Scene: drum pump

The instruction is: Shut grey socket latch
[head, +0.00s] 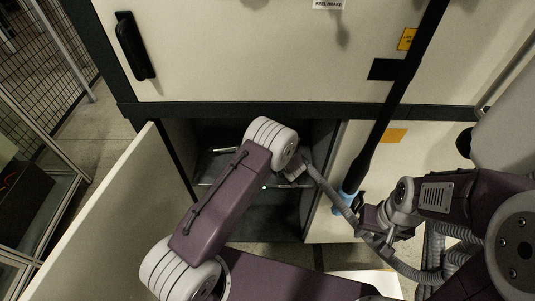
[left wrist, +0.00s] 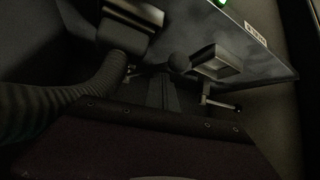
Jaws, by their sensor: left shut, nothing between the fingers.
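In the left wrist view a light grey rectangular socket frame (left wrist: 216,63) sits on a dark panel with a green light. A short metal lever with a dark tip (left wrist: 219,103) sticks out just below it; I cannot tell whether it is the latch or how it stands. My left gripper (left wrist: 162,92) is shut and empty, left of the socket in that view; any contact is too dark to tell. In the head view my left arm hides it inside the open cabinet. My right gripper (head: 372,214) is by a blue piece (head: 346,194); its jaws are unclear.
The open cabinet (head: 282,220) has its pale door (head: 105,225) swung out to the left. A long black pole (head: 398,95) slants down in front of the cabinet. A grey corrugated hose (head: 328,190) runs from inside toward the right arm. Bare floor shows at the left.

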